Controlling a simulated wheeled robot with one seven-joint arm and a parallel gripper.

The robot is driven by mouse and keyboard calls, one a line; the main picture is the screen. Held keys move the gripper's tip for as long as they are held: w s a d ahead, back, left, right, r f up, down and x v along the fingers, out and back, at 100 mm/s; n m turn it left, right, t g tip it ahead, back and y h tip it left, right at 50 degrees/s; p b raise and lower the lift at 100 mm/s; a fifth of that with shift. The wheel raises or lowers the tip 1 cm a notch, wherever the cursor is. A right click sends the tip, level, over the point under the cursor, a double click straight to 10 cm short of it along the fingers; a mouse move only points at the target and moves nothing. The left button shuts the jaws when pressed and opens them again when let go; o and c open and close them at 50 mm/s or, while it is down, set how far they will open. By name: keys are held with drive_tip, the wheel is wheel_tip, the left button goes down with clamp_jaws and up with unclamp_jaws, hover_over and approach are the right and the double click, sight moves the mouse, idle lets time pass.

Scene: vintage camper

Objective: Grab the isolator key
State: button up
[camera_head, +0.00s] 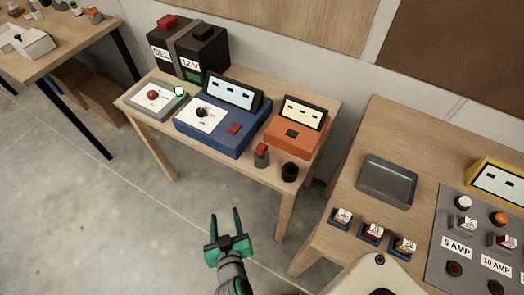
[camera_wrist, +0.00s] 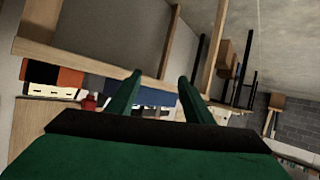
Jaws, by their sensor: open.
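A small red-topped piece with a dark grey body (camera_head: 261,155), which looks like the isolator key, stands at the front edge of the middle wooden table, in front of the orange meter. A red piece (camera_wrist: 88,103), likely the same one, shows left of the fingers in the wrist view. My gripper (camera_head: 225,213) is open and empty, in front of the middle table and apart from the key. Its two green fingers also show in the wrist view (camera_wrist: 159,78).
The middle table (camera_head: 228,158) also holds a blue device (camera_head: 235,138), an orange meter (camera_head: 290,142), a black round piece (camera_head: 290,172), a grey panel with a red knob and black batteries. The right table carries a grey tray (camera_head: 387,181) and fuse blocks.

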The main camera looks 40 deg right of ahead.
drive_tip(key=w+d+r+m+g+h, duration=0.2)
drive_tip(key=w+d+r+m+h, duration=0.25)
drive_tip(key=d, duration=0.35)
drive_tip(key=m+g+h, duration=0.3)
drive_tip(key=m+g, duration=0.1)
drive_tip(key=m, duration=0.1)
approach(259, 152)
drive_tip(key=x, duration=0.4)
drive_tip(key=shift+w+d+r, duration=0.1)
drive_tip(key=shift+w+d, duration=0.05)
drive_tip(key=shift+d, duration=0.15)
drive_tip(key=shift+m+g, duration=0.25)
drive_tip(key=shift+g, duration=0.05)
drive_tip(key=x, duration=0.5)
drive_tip(key=shift+w+d, duration=0.15)
drive_tip(key=x, duration=0.4)
drive_tip(key=shift+r+y, duration=0.2)
drive_tip(key=shift+y, duration=0.05)
drive_tip(key=shift+w+d+f, duration=0.25)
drive_tip(key=shift+d+f, duration=0.05)
drive_tip(key=shift+d, duration=0.3)
drive_tip(key=shift+c, duration=0.4)
